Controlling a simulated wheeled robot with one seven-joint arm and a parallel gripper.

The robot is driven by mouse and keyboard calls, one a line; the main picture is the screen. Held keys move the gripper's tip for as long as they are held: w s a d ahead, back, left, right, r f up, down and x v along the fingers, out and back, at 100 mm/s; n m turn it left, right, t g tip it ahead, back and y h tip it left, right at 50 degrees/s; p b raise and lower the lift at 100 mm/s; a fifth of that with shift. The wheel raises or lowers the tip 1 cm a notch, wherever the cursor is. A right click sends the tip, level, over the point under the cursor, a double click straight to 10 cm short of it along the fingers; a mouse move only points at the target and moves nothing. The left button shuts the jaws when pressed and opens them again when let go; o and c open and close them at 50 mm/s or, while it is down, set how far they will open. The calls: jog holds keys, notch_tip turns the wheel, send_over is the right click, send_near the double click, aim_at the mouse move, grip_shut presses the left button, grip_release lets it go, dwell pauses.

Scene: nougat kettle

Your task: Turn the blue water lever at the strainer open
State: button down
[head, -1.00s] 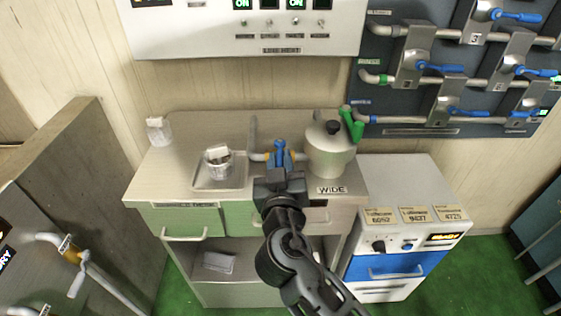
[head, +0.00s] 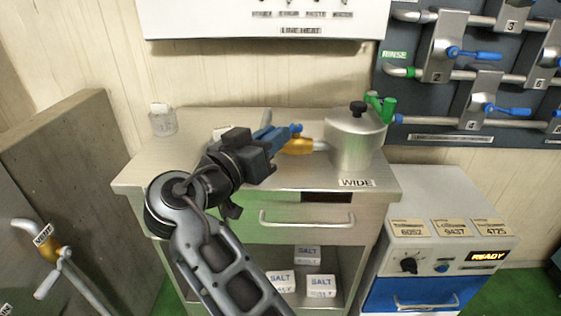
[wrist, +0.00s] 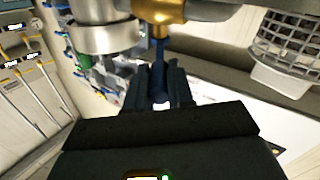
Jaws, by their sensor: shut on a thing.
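The blue water lever (wrist: 158,53) comes off a brass valve (wrist: 167,12) in the wrist view. The valve (head: 299,146) also shows in the head view, just left of the steel kettle (head: 352,150), with a blue tip beside it. My gripper (wrist: 163,88) is shut on the lever, which runs in between its two fingers. In the head view, my gripper (head: 272,138) points right toward the valve, above the counter. A mesh strainer (wrist: 290,45) is at the upper right of the wrist view. In the head view my gripper covers most of the strainer area and the lever.
The kettle, with a black knob and green handle, stands close right of the valve on the steel counter (head: 305,179). A glass cup (head: 163,124) stands at the back left. A white machine (head: 440,225) is at right. Salt boxes (head: 321,284) sit on the lower shelf.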

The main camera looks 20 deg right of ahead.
jog(key=shift+w+a+m+g+h+b, duration=0.2)
jog(key=shift+w+m+g+h+b, duration=0.35)
jog(key=shift+g+b, duration=0.35)
jog(key=shift+w+a+m+g+h+b, duration=0.25)
jog(key=shift+m+g+h+b, duration=0.1)
jog(key=shift+m+g+b, duration=0.45)
jog(key=c, duration=1)
grip_release()
jog(key=v, duration=0.7)
jog(key=shift+a, duration=0.4)
